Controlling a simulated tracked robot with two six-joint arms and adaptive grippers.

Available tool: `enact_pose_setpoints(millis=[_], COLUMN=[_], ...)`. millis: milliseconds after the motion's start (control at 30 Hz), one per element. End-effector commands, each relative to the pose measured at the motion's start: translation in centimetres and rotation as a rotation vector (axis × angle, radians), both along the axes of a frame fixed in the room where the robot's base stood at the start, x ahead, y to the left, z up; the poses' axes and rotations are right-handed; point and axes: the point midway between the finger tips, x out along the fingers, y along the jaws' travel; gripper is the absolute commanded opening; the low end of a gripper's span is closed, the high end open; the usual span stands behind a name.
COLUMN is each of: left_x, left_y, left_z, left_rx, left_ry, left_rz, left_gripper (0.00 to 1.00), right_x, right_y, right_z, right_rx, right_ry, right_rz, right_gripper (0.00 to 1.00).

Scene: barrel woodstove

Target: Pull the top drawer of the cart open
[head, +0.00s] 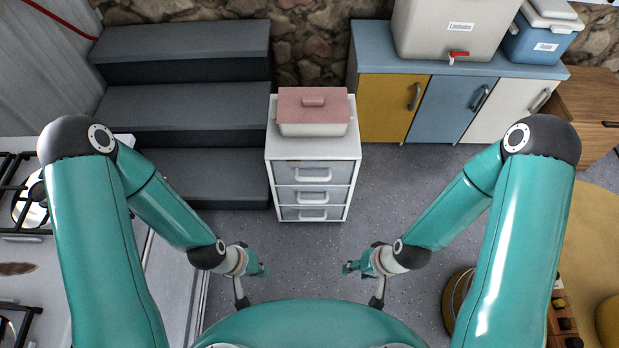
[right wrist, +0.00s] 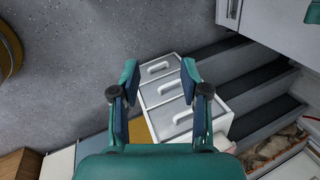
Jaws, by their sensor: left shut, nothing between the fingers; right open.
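The cart (head: 272,160) is a small white unit with three grey-fronted drawers, standing ahead of me in the middle of the head view. Its top drawer (head: 313,175) is closed and has a white bar handle; the two lower drawers are closed too. In the right wrist view the cart's drawer fronts (right wrist: 168,92) show tilted between and beyond my right fingers. My left gripper (head: 262,265) is shut and empty, in front of the cart and to its left. My right gripper (head: 350,267) is open and empty, in front of the cart and to its right. Neither touches the cart.
A pink-lidded dish (head: 313,108) sits on the cart. Dark steps (head: 190,105) rise close to its left. A cabinet (head: 395,105) with yellow, blue and white doors stands behind right, bearing a drink dispenser (head: 450,30). A stove (head: 25,250) is at left. Floor before the cart is clear.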

Motion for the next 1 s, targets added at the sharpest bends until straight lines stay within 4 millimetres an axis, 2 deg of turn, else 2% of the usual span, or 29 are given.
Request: enact_pose_setpoints(millis=[167, 267, 367, 500, 600, 800, 1000], left_x=[0.0, 0.0, 0.0, 0.0, 0.0, 0.0, 0.0], left_y=[0.0, 0.0, 0.0, 0.0, 0.0, 0.0, 0.0], left_z=[-1.3, -3.6, -6.9, -12.7, -16.9, -25.1, -33.1], left_rx=[0.0, 0.0, 0.0, 0.0, 0.0, 0.0, 0.0], left_ry=[0.0, -0.001, 0.0, 0.0, 0.0, 0.0, 0.0], left_rz=[-0.001, -0.001, 0.0, 0.0, 0.0, 0.0, 0.0], left_gripper=[0.0, 0.0, 0.0, 0.0, 0.0, 0.0, 0.0], right_x=[0.9, 2.7, 5.5, 10.6, 14.4, 20.6, 24.7], right_y=[-0.1, -1.4, -1.8, -2.0, -2.1, -2.0, -1.7], right_z=[-1.2, -3.2, -6.0, -10.0, -12.2, -15.3, -17.4], right_rx=[0.0, -0.004, -0.014, -0.056, -0.111, -0.271, -0.498], right_ry=[-0.041, -0.124, -0.259, -0.518, -0.723, -1.122, -1.494], right_rz=[0.032, 0.1, 0.213, 0.429, 0.598, 0.928, 1.238], right_gripper=[0.45, 0.45, 0.45, 0.45, 0.45, 0.45, 0.45])
